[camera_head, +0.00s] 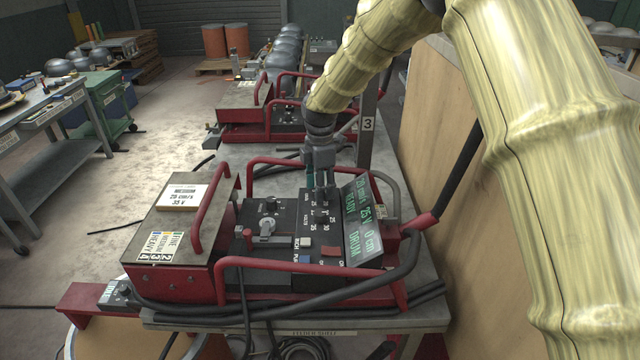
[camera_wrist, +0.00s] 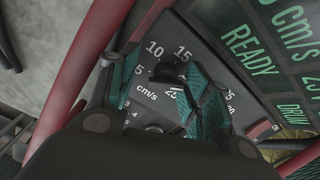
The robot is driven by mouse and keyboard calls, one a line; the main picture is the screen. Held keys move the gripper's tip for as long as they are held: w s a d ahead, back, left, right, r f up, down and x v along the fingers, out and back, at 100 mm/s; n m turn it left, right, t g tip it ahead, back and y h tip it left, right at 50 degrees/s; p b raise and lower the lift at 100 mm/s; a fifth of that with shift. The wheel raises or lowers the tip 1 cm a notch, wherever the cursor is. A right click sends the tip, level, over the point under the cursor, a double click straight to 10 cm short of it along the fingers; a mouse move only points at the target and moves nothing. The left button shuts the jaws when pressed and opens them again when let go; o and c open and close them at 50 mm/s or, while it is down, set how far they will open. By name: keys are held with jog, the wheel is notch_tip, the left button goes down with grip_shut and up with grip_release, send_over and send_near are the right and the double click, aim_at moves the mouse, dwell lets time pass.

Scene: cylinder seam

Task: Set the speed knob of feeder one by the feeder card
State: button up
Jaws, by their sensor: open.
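The near feeder (camera_head: 180,285) has a red tubular frame and a black control panel (camera_head: 285,262). My gripper (camera_head: 322,195) points down over the panel's back right part. In the wrist view its teal fingertips (camera_wrist: 160,98) are open, one on each side of a dark speed knob (camera_wrist: 168,73); contact cannot be told. The knob's scale reads cm/s, with 5, 10, 15 and 25 visible; its pointer is hidden. The green-lettered display (camera_head: 362,222) shows cm/s, volts, READY and DRUM. A white card (camera_head: 183,197) lies on the feeder's lid; its print is too small to read surely.
Another selector knob (camera_head: 267,227) and push buttons (camera_head: 304,242) share the panel. Red rails (camera_head: 330,165) surround it, and a thick black cable (camera_head: 400,265) runs along its right. A second feeder (camera_head: 240,115) stands behind.

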jog(key=shift+s+r, duration=0.1)
jog(key=shift+s, duration=0.65)
jog(key=shift+w+f, duration=0.35)
jog(key=shift+w, duration=0.1)
jog(key=shift+c, duration=0.3)
jog(key=shift+w, duration=0.1)
jog(key=c, duration=0.4)
jog(key=shift+s+r, duration=0.15)
jog(key=shift+s, duration=0.05)
jog(key=c, duration=0.4)
jog(key=shift+c, duration=0.2)
jog(key=shift+w+r+m, duration=0.15)
jog(key=shift+m, duration=0.15)
jog(key=m, duration=0.4)
jog(key=shift+m, duration=0.3)
jog(key=m, duration=0.6)
jog(key=shift+r+m, duration=0.15)
jog(key=shift+m, duration=0.15)
